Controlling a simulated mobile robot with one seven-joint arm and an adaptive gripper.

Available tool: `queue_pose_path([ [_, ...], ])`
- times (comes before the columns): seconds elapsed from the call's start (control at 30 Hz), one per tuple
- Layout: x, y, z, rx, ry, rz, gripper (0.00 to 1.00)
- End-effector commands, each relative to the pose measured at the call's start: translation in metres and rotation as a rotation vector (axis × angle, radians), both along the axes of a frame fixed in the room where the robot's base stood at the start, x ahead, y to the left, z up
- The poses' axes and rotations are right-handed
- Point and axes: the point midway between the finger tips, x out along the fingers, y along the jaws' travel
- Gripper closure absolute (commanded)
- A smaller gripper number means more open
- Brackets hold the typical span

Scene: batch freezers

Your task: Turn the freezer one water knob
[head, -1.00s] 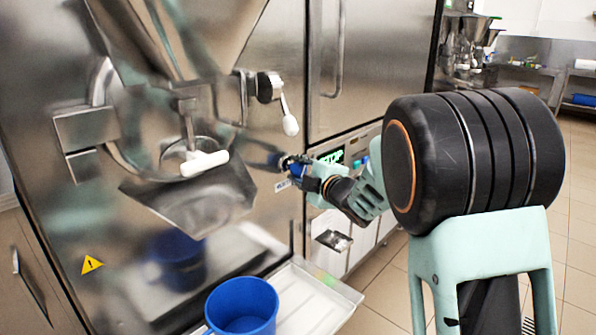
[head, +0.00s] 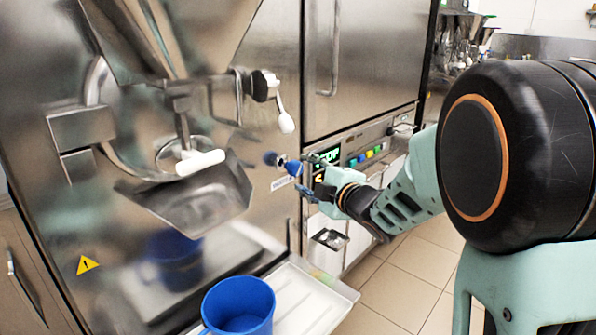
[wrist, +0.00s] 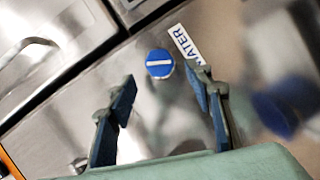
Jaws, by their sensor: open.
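The water knob (head: 293,168) is a small blue knob on the steel freezer front, right of the chute. In the wrist view the knob (wrist: 159,63) is a blue disc with a white bar, lying nearly level in that picture, beside a "WATER" label (wrist: 188,45). My gripper (head: 308,178) is just right of the knob in the head view. In the wrist view my gripper (wrist: 163,92) is open, one finger on each side below the knob, with nothing between the fingertips. It looks apart from the knob.
A steel chute (head: 200,195) with a white handle and a white-tipped lever (head: 286,122) are left of and above the knob. A blue bucket (head: 238,306) stands on a tray (head: 318,305) below. A control panel (head: 365,150) with coloured buttons is behind my gripper.

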Motion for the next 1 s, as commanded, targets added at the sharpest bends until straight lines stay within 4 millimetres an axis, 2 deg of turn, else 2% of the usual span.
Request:
queue_pose_path([
  [0.2,-0.029,-0.019,0.006,0.000,0.000,-0.001,0.53],
  [0.4,-0.041,-0.025,0.007,0.000,0.001,0.000,0.53],
  [0.83,-0.041,-0.029,0.011,0.007,0.018,-0.014,0.53],
  [0.93,-0.034,-0.044,0.019,0.039,0.082,-0.070,0.53],
  [1.0,-0.028,-0.062,0.027,0.084,0.154,-0.143,0.53],
])
